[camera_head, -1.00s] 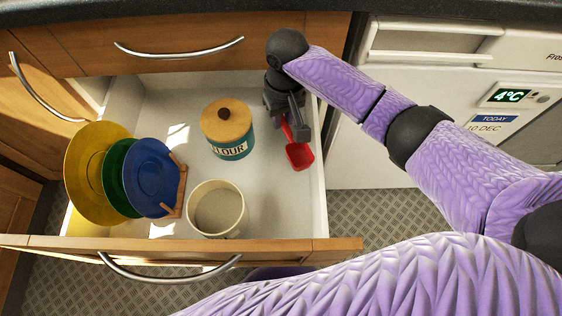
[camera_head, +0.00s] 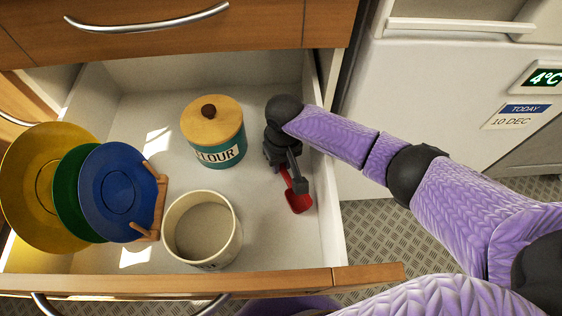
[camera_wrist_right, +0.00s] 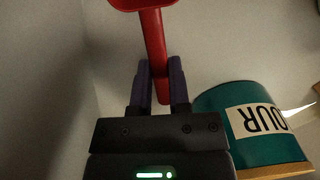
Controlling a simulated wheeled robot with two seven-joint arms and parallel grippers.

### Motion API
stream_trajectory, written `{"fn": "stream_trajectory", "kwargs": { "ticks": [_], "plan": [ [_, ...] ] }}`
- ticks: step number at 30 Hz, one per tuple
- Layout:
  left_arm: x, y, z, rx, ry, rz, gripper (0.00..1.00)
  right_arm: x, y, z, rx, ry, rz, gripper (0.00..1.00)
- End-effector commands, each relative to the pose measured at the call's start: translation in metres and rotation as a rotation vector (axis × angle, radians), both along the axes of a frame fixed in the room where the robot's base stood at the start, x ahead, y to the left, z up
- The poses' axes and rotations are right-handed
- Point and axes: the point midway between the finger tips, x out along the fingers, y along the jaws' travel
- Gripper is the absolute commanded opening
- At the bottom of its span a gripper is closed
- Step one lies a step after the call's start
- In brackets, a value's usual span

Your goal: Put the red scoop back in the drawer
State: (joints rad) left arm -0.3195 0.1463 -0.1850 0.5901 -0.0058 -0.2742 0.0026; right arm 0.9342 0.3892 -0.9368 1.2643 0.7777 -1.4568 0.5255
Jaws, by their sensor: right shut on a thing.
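The red scoop (camera_head: 298,202) is inside the open drawer (camera_head: 333,225), near its right wall. My right gripper (camera_head: 294,177) is shut on the scoop's handle, with the bowl pointing toward the drawer front. The right wrist view shows the red handle (camera_wrist_right: 152,45) between the two fingers (camera_wrist_right: 160,82), with the bowl cut off at the top edge. I cannot tell whether the scoop touches the drawer floor. My left gripper is not in view.
Left of my right gripper stands a teal flour canister (camera_head: 214,150) with a wooden lid. A cream pot (camera_head: 236,240) stands nearer the front. Yellow, green and blue plates (camera_head: 117,190) stand in a wooden rack at left. A white fridge (camera_head: 440,100) stands right of the drawer.

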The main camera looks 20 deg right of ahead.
Motion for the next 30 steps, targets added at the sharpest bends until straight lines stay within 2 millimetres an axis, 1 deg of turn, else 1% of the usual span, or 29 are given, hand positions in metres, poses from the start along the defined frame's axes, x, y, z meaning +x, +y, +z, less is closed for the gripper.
{"fn": "stream_trajectory", "kwargs": {
  "ticks": [3,4,5,6,8,9,17,20,24,27,30],
  "plan": [
    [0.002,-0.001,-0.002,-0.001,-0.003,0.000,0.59,0.000,0.000,-0.004,0.000,0.001,0.000,0.00],
    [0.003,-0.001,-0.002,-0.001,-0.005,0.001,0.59,0.000,0.000,-0.003,0.000,0.001,0.000,0.28],
    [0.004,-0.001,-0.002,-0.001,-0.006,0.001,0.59,0.000,0.000,-0.003,0.000,0.001,0.000,0.35],
    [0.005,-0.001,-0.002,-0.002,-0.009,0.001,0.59,0.000,0.000,-0.003,0.000,0.000,0.000,0.43],
    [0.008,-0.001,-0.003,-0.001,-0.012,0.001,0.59,0.000,0.000,-0.003,0.000,0.000,0.000,0.56],
    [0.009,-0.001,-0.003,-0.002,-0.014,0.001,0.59,0.000,0.000,-0.003,0.000,0.000,0.000,0.57],
    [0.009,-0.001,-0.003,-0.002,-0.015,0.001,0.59,0.000,0.000,0.000,0.000,-0.001,0.000,0.57],
    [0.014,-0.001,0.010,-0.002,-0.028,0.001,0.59,0.001,0.000,0.021,0.001,-0.007,0.000,0.57],
    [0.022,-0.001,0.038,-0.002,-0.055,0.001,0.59,0.002,-0.002,0.068,0.001,-0.011,0.000,0.57],
    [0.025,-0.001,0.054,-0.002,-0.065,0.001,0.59,0.003,-0.003,0.095,0.001,-0.010,0.000,0.57],
    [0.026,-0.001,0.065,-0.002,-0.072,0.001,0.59,0.002,-0.003,0.112,0.001,-0.007,0.001,0.57]
  ]
}}
